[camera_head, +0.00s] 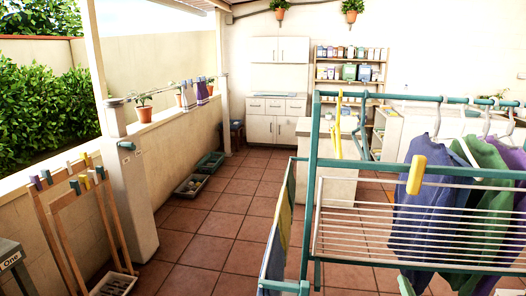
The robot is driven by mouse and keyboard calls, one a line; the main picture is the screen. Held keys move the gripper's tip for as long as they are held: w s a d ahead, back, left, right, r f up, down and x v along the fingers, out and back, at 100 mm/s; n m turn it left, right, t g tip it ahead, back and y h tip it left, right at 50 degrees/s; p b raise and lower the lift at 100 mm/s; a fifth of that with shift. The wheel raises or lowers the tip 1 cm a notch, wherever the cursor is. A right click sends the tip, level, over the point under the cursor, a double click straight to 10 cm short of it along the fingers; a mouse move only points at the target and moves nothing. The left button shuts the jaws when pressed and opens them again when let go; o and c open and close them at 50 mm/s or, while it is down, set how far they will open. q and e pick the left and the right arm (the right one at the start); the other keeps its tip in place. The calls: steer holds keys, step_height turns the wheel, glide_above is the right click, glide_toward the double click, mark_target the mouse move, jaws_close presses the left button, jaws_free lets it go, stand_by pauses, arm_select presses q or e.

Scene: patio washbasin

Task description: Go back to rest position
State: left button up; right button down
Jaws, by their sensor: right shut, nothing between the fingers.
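Only a small pale piece of my right gripper (507,292) shows at the bottom right edge, below the drying rack's wires. It is shut and empty, and most of it is cut off by the frame. My left gripper is not in view. The task names no object.
A teal drying rack (316,160) with purple and green garments (425,205) fills the right side. A yellow peg (416,175) sits on its rail. A wooden frame with pegs (70,215) stands left. Trays (191,185) lie by the wall. Tiled floor (225,225) is open mid-left.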

steer(key=s+a+f+n+g+y, duration=0.2)
steer(key=s+a+f, duration=0.4)
steer(key=s, duration=0.3)
steer(key=s+a+f+n+g+y, duration=0.2)
steer(key=s+a+f+n, duration=0.2)
steer(key=s+a+f, duration=0.3)
steer(key=s+a+f+n+g+y, duration=0.2)
steer(key=s+a+f+n, duration=0.2)
steer(key=s, duration=0.8)
steer(key=a+f, duration=0.2)
steer(key=a, duration=0.2)
steer(key=shift+s+f+y, duration=0.25)
steer(key=shift+s+y, duration=0.05)
steer(key=shift+s, duration=0.1)
